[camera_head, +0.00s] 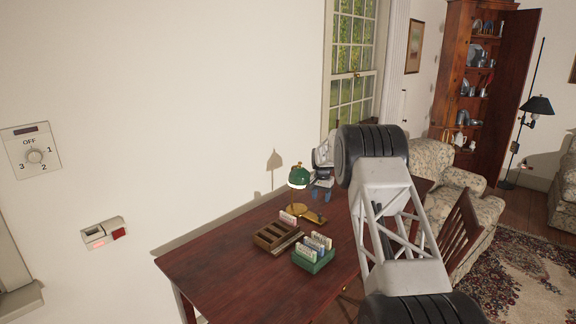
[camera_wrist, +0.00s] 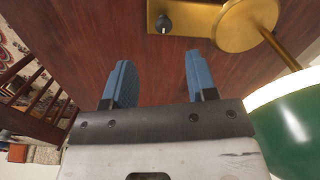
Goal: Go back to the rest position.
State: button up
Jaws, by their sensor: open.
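My gripper (camera_wrist: 160,82) is open and empty in the wrist view, its two blue fingers apart above the dark red wooden table. In the head view my gripper (camera_head: 320,193) is small, at the far part of the table (camera_head: 225,272), just behind and right of the green-shaded lamp (camera_head: 299,176). The lamp's brass base with a dark knob (camera_wrist: 164,22) lies ahead of the fingers in the wrist view, and its green shade (camera_wrist: 298,130) is close on the right. I see no contact between the fingers and the lamp.
A brown wooden tray with compartments (camera_head: 266,241) and a green box of cards (camera_head: 322,265) stand on the table. A wooden chair (camera_head: 462,228) is at the right. A dial (camera_head: 35,157) and a small switch box (camera_head: 103,232) are on the left wall. The table's front left is clear.

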jog(key=s+r+n, duration=0.1)
jog(key=s+r, duration=0.9)
jog(key=s, duration=0.3)
jog(key=s+a+r+n+t, duration=0.1)
jog(key=s+r, duration=0.8)
jog(key=s, duration=0.3)
jog(key=s+r+n, duration=0.1)
jog(key=s+r, duration=0.9)
jog(key=s, duration=0.3)
jog(key=s+f+n, duration=0.1)
jog(key=s+f, duration=0.1)
jog(key=s, duration=2)
jog(key=s+a+f+n+t, duration=0.1)
jog(key=s+f, duration=0.2)
jog(key=s, duration=1.9)
jog(key=shift+f+n+t, duration=0.15)
jog(key=shift+n+t, duration=0.15)
jog(key=shift+n, duration=0.1)
jog(key=shift+a, duration=0.1)
